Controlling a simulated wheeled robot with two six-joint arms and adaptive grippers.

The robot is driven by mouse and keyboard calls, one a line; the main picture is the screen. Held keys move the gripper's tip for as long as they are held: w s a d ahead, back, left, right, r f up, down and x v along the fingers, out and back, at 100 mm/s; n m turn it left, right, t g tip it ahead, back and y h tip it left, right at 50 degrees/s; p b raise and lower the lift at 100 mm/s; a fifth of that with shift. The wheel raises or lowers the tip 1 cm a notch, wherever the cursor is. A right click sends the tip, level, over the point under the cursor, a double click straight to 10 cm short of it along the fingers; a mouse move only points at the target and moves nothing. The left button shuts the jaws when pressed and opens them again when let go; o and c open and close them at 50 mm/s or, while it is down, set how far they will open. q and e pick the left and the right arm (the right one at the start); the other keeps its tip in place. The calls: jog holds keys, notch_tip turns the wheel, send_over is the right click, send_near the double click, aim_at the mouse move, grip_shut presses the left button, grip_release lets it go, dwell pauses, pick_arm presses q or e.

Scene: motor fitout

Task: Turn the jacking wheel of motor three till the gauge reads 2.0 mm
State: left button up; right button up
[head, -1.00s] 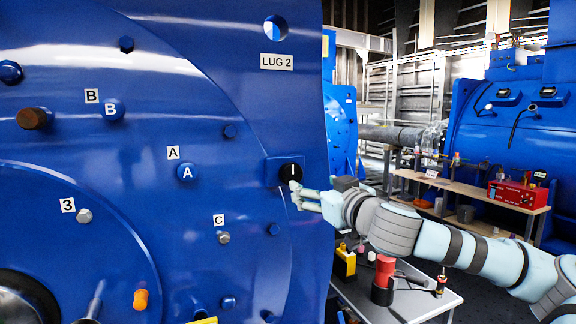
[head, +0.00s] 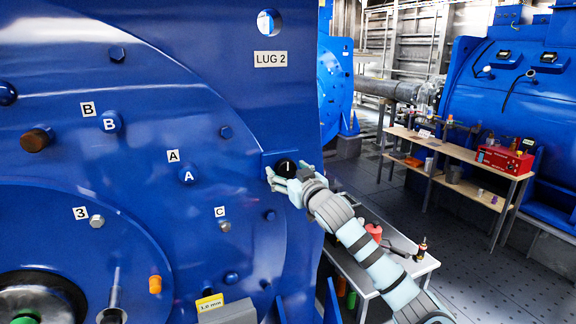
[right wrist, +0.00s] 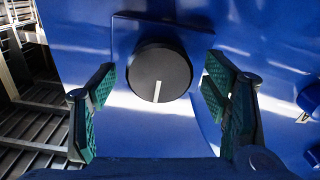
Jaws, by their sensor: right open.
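A round black knob (head: 288,168) with a white line sits on a blue plate at the right edge of the big blue motor face (head: 200,95), below the LUG 2 label. In the head view its line looks upright. My right gripper (head: 278,181) is open in front of this knob. In the right wrist view the knob (right wrist: 160,72) lies between the two spread green-padded fingers, with gaps on both sides; its line tilts slightly. A yellow tag (head: 209,302), apparently reading 1.0 mm, shows at the bottom beside a grey box (head: 228,314). My left gripper is out of view.
Bolts A (head: 187,176) and B (head: 109,122), a brown plug (head: 36,139) and an orange plug (head: 155,285) stick out of the motor face. A white table (head: 350,268) with tools stands below my right arm. A wooden bench (head: 458,183) is behind, with open floor between.

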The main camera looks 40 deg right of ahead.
jog(key=c, duration=1.2)
jog(key=shift+o, duration=0.2)
jog(key=m+b, duration=0.1)
jog(key=m, duration=0.3)
jog(key=m+b, duration=0.1)
jog(key=m, duration=0.4)
jog(key=shift+d, duration=0.1)
jog(key=m+b, duration=0.2)
jog(key=m, duration=0.2)
jog(key=shift+f+m+b, duration=0.1)
jog(key=shift+m+b, duration=0.2)
jog(key=shift+b, duration=0.1)
jog(key=shift+m+b, duration=1.2)
jog(key=shift+m, duration=0.9)
